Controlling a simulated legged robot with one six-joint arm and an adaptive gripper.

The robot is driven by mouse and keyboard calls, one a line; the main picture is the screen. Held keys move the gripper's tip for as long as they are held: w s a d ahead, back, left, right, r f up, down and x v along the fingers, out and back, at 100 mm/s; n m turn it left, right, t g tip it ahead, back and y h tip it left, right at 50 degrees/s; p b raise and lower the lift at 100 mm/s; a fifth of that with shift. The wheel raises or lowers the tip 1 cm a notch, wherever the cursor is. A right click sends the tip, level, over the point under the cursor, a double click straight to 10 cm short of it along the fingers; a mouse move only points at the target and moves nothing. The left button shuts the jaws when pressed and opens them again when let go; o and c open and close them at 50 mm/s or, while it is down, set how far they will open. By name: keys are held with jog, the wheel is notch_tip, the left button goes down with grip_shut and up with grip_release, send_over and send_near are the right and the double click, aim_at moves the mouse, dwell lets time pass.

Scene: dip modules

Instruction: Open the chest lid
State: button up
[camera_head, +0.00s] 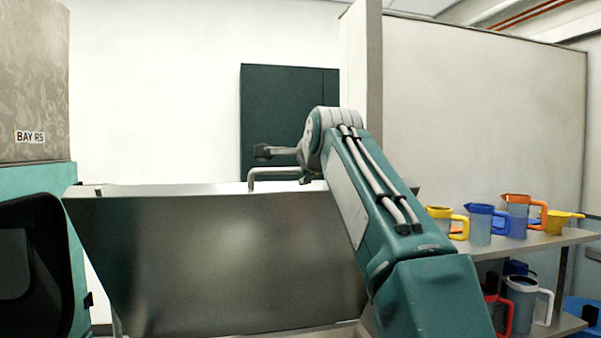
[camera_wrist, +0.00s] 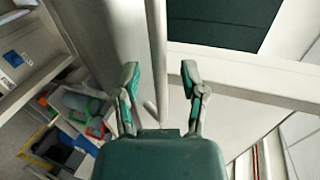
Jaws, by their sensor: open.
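The chest (camera_head: 220,265) shows in the head view as a broad brushed-metal face with a thin pale top edge, left of and behind my arm. A pale bent handle bar (camera_head: 252,181) stands at that top edge. My gripper (camera_head: 262,152) is just above the bar, pointing left. In the wrist view, my gripper (camera_wrist: 160,72) is open, and a pale bar (camera_wrist: 156,40) runs between its two fingers with room on both sides. I cannot tell how deep the bar sits between them. My forearm hides the right part of the chest.
A shelf (camera_head: 550,240) with several coloured jugs stands at the right, close to my arm. A teal cabinet (camera_head: 80,180) and a box marked BAY R5 (camera_head: 35,90) are at the left. A dark green panel (camera_head: 275,115) is on the back wall.

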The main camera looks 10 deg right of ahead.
jog(key=v, duration=1)
jog(key=shift+a, duration=0.1)
jog(key=shift+w+f, duration=0.2)
grip_shut()
jog(key=w+d+f+t, duration=0.1)
jog(key=w+f+t, duration=0.2)
jog(key=w+f, duration=0.1)
jog(key=t, duration=0.4)
send_near(305, 199)
jog(key=w, duration=0.1)
jog(key=s+f+t, duration=0.3)
jog(key=s+f, duration=0.2)
jog(key=f, duration=0.1)
jog(key=x, duration=1.4)
jog(key=shift+s+r, duration=0.1)
